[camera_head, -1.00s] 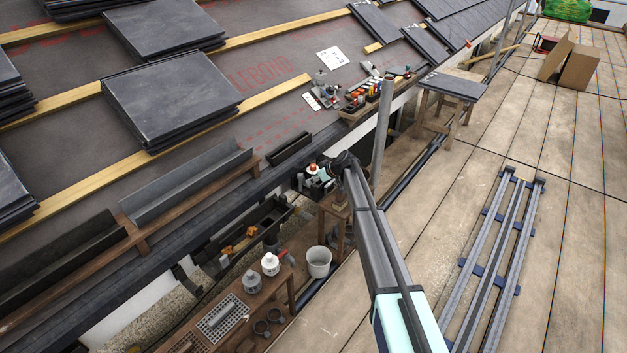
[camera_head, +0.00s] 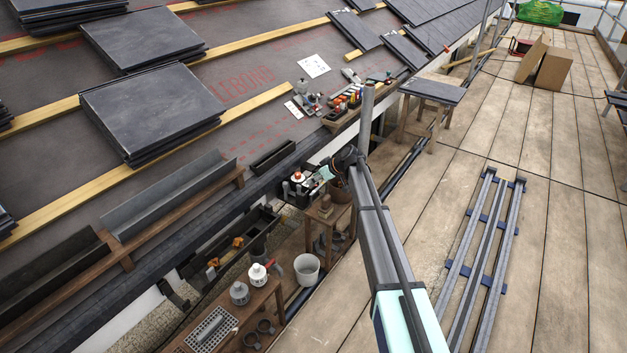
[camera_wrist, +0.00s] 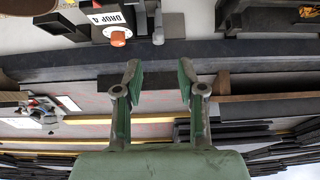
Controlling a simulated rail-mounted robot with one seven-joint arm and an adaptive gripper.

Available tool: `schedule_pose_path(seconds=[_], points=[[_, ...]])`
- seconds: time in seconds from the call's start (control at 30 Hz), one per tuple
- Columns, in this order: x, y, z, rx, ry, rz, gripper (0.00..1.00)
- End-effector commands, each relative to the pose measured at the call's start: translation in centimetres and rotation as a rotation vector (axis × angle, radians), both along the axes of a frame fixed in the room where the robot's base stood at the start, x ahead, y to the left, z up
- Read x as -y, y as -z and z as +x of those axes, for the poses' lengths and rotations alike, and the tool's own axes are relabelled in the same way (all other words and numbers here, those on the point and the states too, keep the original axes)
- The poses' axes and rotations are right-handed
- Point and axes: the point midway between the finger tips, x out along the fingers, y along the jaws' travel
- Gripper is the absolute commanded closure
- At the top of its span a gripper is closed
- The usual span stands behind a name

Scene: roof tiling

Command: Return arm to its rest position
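My arm reaches up through the lower middle of the head view, its dark wrist joint (camera_head: 345,158) beside the gutter edge of the roof. In the wrist view my gripper (camera_wrist: 159,76) is open, with its two green-padded fingers apart and nothing between them.
A grey upright pole (camera_head: 366,120) stands just behind my wrist. Below left, a wooden bench (camera_head: 262,300) holds bottles, beside a white bucket (camera_head: 306,268). Slate stacks (camera_head: 150,105) lie on the roof.

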Motion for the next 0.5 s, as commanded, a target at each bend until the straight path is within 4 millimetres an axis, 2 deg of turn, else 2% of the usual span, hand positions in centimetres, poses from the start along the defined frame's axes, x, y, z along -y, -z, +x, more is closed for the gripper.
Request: schedule_pose_path(seconds=[0.4,0.5], points=[[0.0,0.1,-0.1,-0.045,0.046,0.023,0.60],[0.6,0.6,-1.1,-0.128,0.124,0.029,0.60]])
